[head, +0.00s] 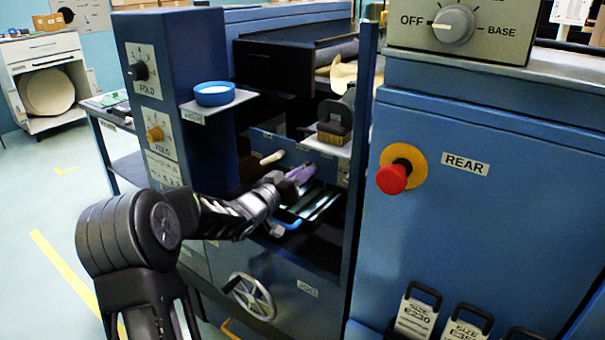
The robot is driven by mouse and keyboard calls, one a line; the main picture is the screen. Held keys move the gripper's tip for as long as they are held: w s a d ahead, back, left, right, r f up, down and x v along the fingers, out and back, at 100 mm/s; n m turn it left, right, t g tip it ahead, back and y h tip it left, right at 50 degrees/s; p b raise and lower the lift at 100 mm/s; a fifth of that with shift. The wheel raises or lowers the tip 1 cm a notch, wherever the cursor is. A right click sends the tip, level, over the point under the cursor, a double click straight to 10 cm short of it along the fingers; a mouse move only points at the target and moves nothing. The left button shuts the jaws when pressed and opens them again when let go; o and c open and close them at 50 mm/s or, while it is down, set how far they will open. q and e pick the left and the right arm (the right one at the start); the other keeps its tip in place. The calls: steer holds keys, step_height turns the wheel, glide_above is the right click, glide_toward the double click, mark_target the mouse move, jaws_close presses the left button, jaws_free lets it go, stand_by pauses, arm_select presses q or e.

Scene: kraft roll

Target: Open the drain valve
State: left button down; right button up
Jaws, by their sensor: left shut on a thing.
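My left arm comes in from the lower left, and its gripper (293,181) is at the opening in the blue machine. It is shut on a small purple handle-like piece (303,173) in front of a blue panel. I cannot read a label there, so I cannot tell for sure that this piece is the drain valve. The fingers are small and dark, and they hide part of the piece. A cream-coloured peg (272,158) sticks out of the panel just left of and above the gripper. My right gripper is not in view.
Below the gripper is an open bay with metal strips and a blue handle (286,223). A handwheel (249,296) is lower down. A blue post (362,150) and a red button (392,179) are to the right. A blue dish (214,94) stands on a shelf above.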

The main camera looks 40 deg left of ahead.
arm_select(q)
steer(key=shift+f, duration=0.1)
stand_by(0.6)
steer(key=shift+d+m+b, duration=0.2)
steer(key=shift+m+b, duration=2.25)
steer(key=shift+m, duration=0.6)
steer(key=shift+d+m+b, duration=0.15)
steer(key=shift+m+b, duration=2.3)
steer(key=shift+m, duration=0.6)
steer(key=c, duration=1.4)
jaws_free()
steer(key=shift+c, duration=0.2)
